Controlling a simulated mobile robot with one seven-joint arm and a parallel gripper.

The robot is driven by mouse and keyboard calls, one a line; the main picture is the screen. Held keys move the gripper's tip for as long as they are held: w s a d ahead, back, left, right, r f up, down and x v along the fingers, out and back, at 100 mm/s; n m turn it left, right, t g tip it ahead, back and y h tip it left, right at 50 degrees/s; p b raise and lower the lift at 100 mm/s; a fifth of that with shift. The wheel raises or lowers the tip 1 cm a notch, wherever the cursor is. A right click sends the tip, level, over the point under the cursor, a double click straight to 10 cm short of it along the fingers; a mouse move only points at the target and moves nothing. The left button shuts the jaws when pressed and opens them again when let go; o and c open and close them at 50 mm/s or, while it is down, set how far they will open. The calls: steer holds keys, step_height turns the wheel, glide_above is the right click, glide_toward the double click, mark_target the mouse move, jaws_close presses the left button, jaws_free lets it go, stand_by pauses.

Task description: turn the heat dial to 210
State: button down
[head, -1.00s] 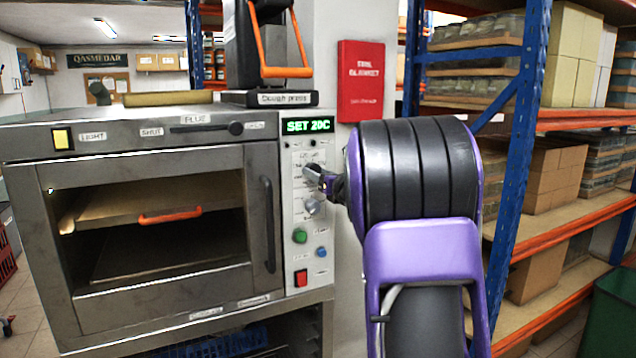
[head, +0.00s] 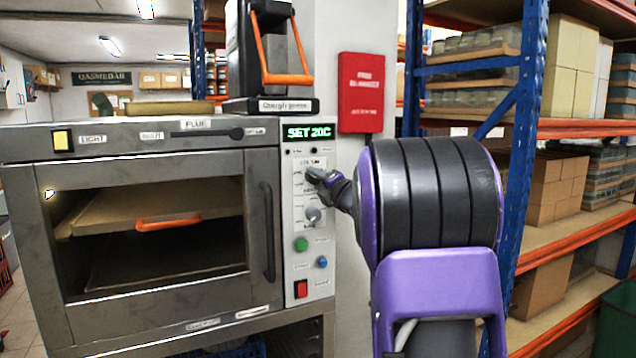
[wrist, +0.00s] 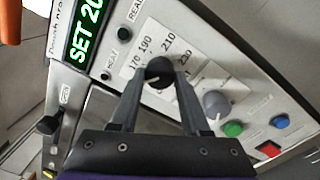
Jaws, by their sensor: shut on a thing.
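The heat dial (wrist: 160,71) is a dark round knob on the oven's pale control panel, with a printed scale around it reading 170, 190, 210 and 230 in the wrist view. My gripper (wrist: 162,76) has one finger on each side of the dial and is shut on it. In the head view my gripper (head: 323,179) reaches the panel from the right and hides most of the dial. I cannot tell which number the dial points at. The green display (head: 308,132) above reads "SET 20" and a last character that looks like a C.
A grey knob (wrist: 216,103) sits close beside the dial. A green button (head: 301,244), a blue button (head: 322,262) and a red switch (head: 301,289) are lower on the panel. The oven door (head: 160,235) is left of it, and blue-framed shelving (head: 522,130) stands at the right.

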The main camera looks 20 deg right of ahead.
steer(key=m+p, duration=0.3)
steer(key=m, duration=0.5)
steer(key=m+p, duration=0.3)
steer(key=m, duration=0.6)
steer(key=m+h+p, duration=0.1)
steer(key=m+p, duration=0.2)
steer(key=m, duration=0.6)
steer(key=shift+d+r+g+p, duration=0.1)
steer(key=shift+r+g+p, duration=0.2)
steer(key=shift+p, duration=0.1)
steer(key=shift+c, duration=1.9)
jaws_free()
steer(key=shift+f, duration=0.1)
